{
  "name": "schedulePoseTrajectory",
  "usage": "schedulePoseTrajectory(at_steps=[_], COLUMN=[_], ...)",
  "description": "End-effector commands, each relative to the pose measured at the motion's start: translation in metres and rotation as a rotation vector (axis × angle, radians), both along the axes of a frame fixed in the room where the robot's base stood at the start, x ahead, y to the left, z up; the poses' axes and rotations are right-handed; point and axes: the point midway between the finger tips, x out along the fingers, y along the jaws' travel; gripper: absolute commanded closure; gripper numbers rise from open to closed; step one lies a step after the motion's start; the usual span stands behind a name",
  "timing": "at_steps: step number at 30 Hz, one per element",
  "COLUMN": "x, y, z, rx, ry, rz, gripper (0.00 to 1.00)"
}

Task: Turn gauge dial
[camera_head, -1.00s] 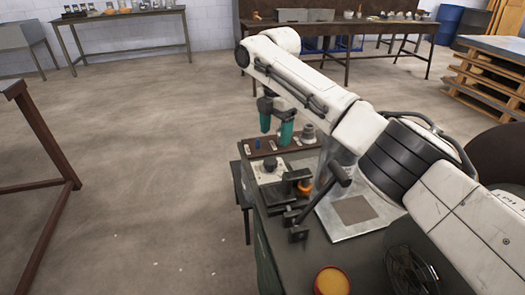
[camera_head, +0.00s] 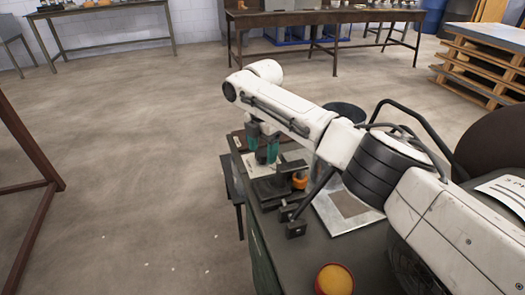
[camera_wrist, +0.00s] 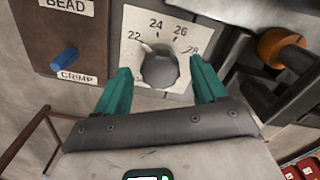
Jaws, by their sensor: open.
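The gauge dial is a dark round knob (camera_wrist: 160,68) on a pale plate (camera_wrist: 183,28) marked 22, 24, 26 and 28 in the wrist view. A white pointer mark at its upper left points toward 22. My gripper (camera_wrist: 160,64) is open, its two teal fingers on the left and right of the knob with visible gaps. In the head view my gripper (camera_head: 263,150) is low over the bench (camera_head: 318,240) and hides the dial.
Left of the dial a brown panel has a blue knob (camera_wrist: 64,60) labelled CRIMP and a BEAD label. A dark tool with an orange knob (camera_wrist: 281,46) stands close on the right. An orange-topped container (camera_head: 334,280) is on the near bench.

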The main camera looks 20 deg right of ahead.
Motion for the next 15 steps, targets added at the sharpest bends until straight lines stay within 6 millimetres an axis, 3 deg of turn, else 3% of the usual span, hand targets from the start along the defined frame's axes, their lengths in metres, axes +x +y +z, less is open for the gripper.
schedulePoseTrajectory(at_steps=[11, 15], x=[0.0000, 0.0000], y=[0.0003, 0.0003], z=[-0.0068, -0.0067], rx=[0.001, 0.001], ry=[0.000, 0.000], rz=[0.001, 0.001], gripper=[0.29, 0.40])
